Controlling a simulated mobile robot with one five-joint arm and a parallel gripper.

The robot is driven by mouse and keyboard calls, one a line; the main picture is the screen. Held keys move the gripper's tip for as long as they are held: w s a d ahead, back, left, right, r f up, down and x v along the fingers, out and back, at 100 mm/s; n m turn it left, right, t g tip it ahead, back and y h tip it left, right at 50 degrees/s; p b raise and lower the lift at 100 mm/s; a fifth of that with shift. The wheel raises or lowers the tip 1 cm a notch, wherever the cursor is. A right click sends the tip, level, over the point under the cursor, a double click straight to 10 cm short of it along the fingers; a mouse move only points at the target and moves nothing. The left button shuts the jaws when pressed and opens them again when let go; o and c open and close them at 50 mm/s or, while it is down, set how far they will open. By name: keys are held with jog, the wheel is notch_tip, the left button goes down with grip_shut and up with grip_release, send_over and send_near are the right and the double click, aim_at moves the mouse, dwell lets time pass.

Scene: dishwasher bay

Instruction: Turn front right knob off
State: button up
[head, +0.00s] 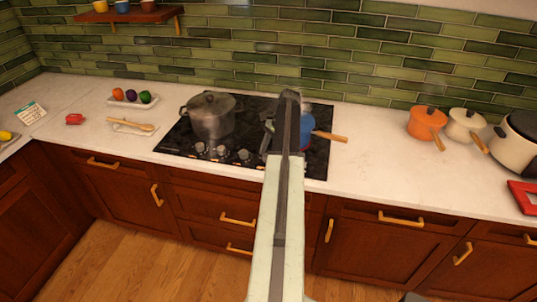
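The black cooktop (172,140) is set into the white counter. Silver knobs stand along its front edge; I see a left one (200,148), a middle one (222,151) and a right one (244,155). My arm crosses the right part of the cooktop and hides the front edge there, so any knob behind it cannot be seen. My gripper (269,128) is by the arm's far end, over the right half of the cooktop. It is mostly hidden, so its fingers and any contact with a knob cannot be made out.
A large grey pot (210,117) stands on the left of the cooktop. A blue pan (306,130) with a wooden handle sits on the right, partly behind my arm. An orange pot (427,122) and a cream pot (465,124) stand further right. The counter between is clear.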

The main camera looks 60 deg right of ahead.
jog(key=p+v, duration=0.7)
jog(key=shift+r, duration=0.4)
jog(key=shift+d, duration=0.1)
